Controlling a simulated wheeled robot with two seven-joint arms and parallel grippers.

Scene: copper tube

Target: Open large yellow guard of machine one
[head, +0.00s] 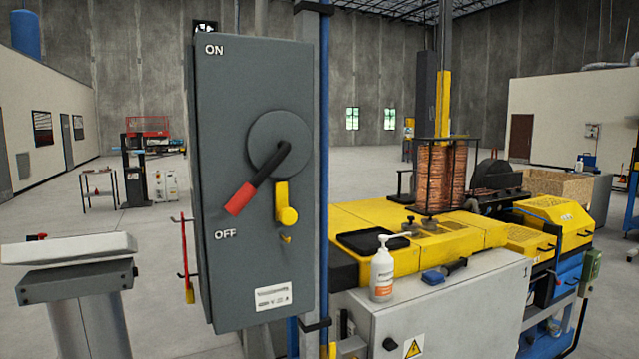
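The machine stands right of centre in the head view, with a long yellow cover (445,242) over its near side. A smaller yellow vented guard (556,212) with a dark handle sits at its right end. Both look closed. I cannot tell for certain which one is the large yellow guard. The grey switch box partly hides the left end of the machine. Neither of my grippers is in view.
A grey switch box (225,160) with a red-tipped lever (255,185) pointing towards OFF stands close in front. A pump bottle (382,270) and blue brush (444,272) sit on a light grey cabinet (455,318). A grey pedestal (75,300) is at left. Open floor lies behind.

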